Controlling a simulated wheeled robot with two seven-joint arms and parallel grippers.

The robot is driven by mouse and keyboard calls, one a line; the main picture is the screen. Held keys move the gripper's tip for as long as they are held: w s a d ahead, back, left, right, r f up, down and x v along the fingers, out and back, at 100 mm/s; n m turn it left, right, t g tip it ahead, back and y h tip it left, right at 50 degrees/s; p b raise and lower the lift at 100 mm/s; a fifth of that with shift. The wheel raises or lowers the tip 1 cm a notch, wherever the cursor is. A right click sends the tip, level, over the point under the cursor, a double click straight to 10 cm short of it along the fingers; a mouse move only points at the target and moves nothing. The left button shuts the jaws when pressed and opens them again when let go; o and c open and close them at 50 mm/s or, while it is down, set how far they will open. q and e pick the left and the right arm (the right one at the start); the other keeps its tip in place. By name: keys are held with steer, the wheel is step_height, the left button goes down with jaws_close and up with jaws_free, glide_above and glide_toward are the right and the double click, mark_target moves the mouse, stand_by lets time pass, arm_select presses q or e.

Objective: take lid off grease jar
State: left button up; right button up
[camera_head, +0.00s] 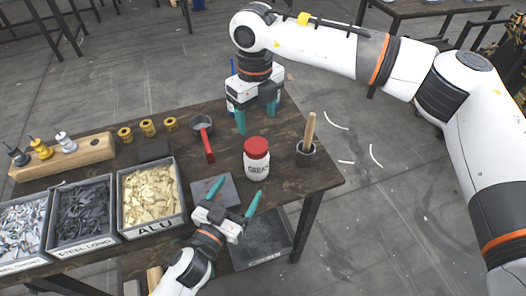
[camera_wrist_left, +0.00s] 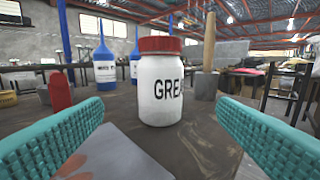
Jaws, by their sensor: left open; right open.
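The grease jar (camera_head: 257,166) is white with black lettering and stands upright on the dark table, its red lid (camera_head: 256,147) on top. My left gripper (camera_head: 234,193) is open, with teal fingers, just in front of the jar and apart from it. In the left wrist view the jar (camera_wrist_left: 160,95) with its red lid (camera_wrist_left: 159,44) stands ahead, between and beyond the two open fingers. My right gripper (camera_head: 256,118) is open and points down behind the jar, near the table's far edge, with nothing visible between its fingers.
A grey plate (camera_head: 226,186) lies near my left gripper. Bins, including one of brass-coloured pieces (camera_head: 151,193), fill the left. Blue-tipped bottles (camera_wrist_left: 104,62) stand behind.

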mark_target(251, 169)
arm_select(q)
steer(key=shift+w+d+r, duration=0.15)
steer(key=shift+w+d, duration=0.05)
steer(key=shift+w, duration=0.2)
steer(key=shift+w+d+r, duration=0.15)
steer(key=shift+w+d, duration=0.05)
steer(key=shift+w, duration=0.2)
arm_select(e)
steer(key=shift+s+a+r, duration=0.2)
steer(key=shift+s+a, duration=0.05)
steer(key=shift+s, duration=0.3)
arm_select(q)
steer(key=x, duration=0.7)
steer(key=shift+w+d+f, duration=0.15)
steer(key=shift+w+f, duration=0.05)
steer(key=shift+w, duration=0.1)
arm_select(e)
steer(key=shift+w+d+f, duration=0.15)
steer(key=shift+w, duration=0.1)
arm_select(q)
steer(key=shift+w+d, duration=0.15)
steer(key=shift+w, duration=0.1)
steer(key=shift+w+d, duration=0.15)
steer(key=shift+w, duration=0.2)
steer(key=shift+c, duration=0.4)
